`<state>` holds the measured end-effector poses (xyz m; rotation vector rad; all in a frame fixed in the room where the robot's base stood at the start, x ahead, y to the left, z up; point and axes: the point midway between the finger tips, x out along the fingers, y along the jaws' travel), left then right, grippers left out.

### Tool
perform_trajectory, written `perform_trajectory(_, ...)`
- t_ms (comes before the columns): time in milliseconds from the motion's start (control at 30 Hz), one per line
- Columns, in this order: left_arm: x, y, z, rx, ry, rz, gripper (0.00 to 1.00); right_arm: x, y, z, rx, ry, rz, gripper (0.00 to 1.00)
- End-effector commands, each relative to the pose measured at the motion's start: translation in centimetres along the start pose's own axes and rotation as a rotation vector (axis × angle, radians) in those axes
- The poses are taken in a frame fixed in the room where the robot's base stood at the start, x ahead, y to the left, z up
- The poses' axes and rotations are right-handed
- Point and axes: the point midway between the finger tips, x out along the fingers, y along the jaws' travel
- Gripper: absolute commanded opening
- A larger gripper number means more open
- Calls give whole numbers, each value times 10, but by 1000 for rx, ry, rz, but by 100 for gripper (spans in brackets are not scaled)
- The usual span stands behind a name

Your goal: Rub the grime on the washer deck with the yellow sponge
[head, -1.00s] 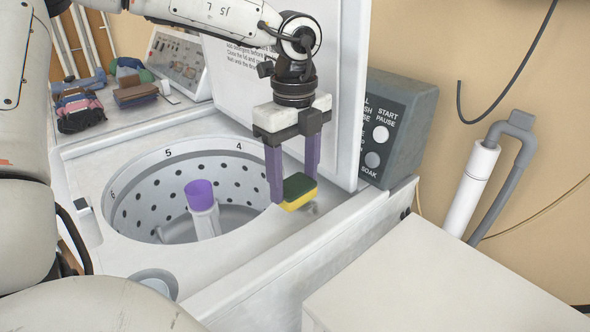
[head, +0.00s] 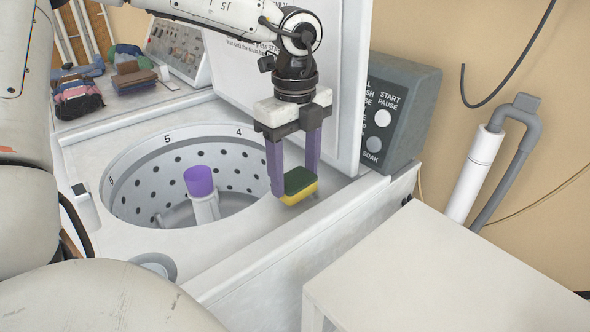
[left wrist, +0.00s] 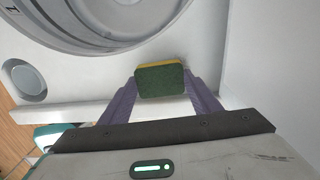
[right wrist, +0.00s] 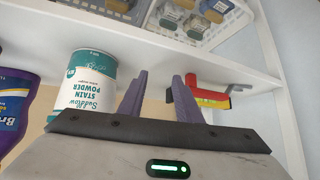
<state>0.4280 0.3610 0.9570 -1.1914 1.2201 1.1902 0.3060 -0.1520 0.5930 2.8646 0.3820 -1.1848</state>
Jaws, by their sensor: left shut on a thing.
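My left gripper (head: 294,184) is shut on the yellow sponge (head: 299,193), which has a dark green top layer. The sponge is at the deck strip right of the round drum opening, its yellow side down. I cannot tell whether it touches the deck. In the left wrist view the sponge (left wrist: 160,82) sits between the purple fingers, green face toward the camera. The washer deck (head: 235,240) is white. I cannot make out the grime clearly; the sponge and fingers may hide it. My right gripper (right wrist: 160,80) is open and empty, away from the washer, below a white shelf.
The raised lid (head: 345,90) and a grey control box (head: 400,110) stand behind the sponge. The drum (head: 160,160) is open, with a purple-topped post (head: 199,182). A stain powder can (right wrist: 88,82) is near my right gripper.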

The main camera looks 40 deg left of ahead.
Motion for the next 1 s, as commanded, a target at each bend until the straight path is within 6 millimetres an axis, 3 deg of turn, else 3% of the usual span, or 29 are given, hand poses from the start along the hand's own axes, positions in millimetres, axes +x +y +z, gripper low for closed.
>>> perform_trajectory(1000, 18, 0, 0, 0, 0, -1, 39, 14, 2, 14, 1, 3, 1, 31)
